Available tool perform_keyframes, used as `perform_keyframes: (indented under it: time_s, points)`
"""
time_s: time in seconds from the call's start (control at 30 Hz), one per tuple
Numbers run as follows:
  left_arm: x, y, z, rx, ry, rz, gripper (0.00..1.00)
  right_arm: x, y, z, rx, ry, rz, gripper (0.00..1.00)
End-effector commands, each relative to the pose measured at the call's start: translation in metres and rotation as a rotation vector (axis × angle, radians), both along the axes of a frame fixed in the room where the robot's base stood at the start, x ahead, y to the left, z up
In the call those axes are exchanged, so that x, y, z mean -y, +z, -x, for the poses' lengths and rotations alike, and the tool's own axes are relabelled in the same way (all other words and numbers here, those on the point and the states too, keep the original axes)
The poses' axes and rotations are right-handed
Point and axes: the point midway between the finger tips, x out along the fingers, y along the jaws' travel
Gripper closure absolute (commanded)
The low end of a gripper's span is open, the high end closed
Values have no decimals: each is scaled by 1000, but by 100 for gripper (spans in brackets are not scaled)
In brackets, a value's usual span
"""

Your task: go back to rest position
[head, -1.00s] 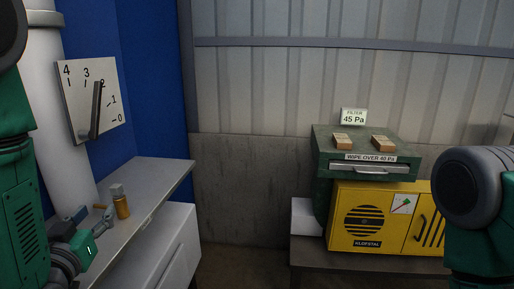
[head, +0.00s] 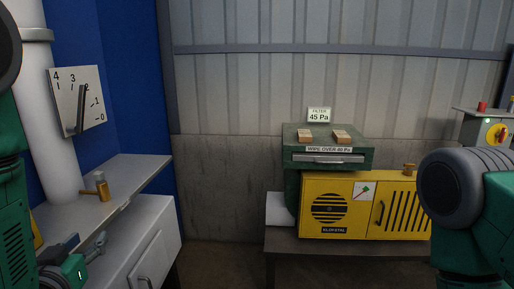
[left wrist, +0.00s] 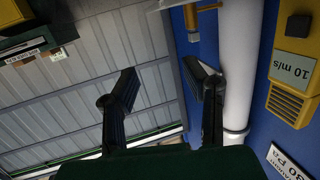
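My left gripper (head: 82,258) shows at the lower left of the head view, in front of the grey shelf unit. In the left wrist view its two dark fingers (left wrist: 165,84) are spread apart with nothing between them, so it is open. The wrist view is tilted, with the wall panels, the white pipe and the blue wall behind the fingers. My right arm shows at the right edge of the head view, but its gripper is out of view.
A grey shelf (head: 120,186) with a brass fitting (head: 101,186) stands close to my left gripper. A white pipe (head: 45,120) and a dial plate (head: 78,100) are above it. A yellow cabinet (head: 345,180) and green filter box (head: 300,157) stand ahead. Floor between is clear.

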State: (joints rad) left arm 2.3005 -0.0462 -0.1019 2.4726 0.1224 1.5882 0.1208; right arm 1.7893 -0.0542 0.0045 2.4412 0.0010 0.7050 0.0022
Motion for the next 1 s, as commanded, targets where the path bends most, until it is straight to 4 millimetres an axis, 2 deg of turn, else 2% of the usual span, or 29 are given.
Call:
perform_keyframes:
  time_s: [0.03, 0.27, 0.47, 0.57, 0.6, 0.7, 0.8, 0.9, 1.0]
  points:
    - [1, -14, 2, -34, -2, 3, 60, 0, -2, 0, 1, 0, 0, 60]
    - [10, -76, 23, -226, -17, 16, 60, 0, -9, 0, 1, 1, 0, 60]
    - [22, -158, 59, -485, -42, 33, 60, 0, -18, 0, 0, 1, 0, 60]
    - [31, -214, 97, -683, -64, 44, 60, 0, -25, 0, 0, 1, 0, 60]
    - [36, -238, 117, -773, -77, 50, 60, 0, -28, 0, 1, 1, 0, 60]
    - [45, -286, 168, -987, -104, 63, 60, 0, -35, 0, 1, 0, 0, 60]
    - [53, -318, 216, -1165, -131, 71, 60, 0, -40, 0, 0, 0, 0, 60]
    - [58, -336, 250, -1289, -153, 79, 60, 0, -43, 0, 0, 0, 0, 60]
    - [61, -344, 270, -1359, -166, 81, 60, 0, -44, 0, 0, 0, 0, 60]
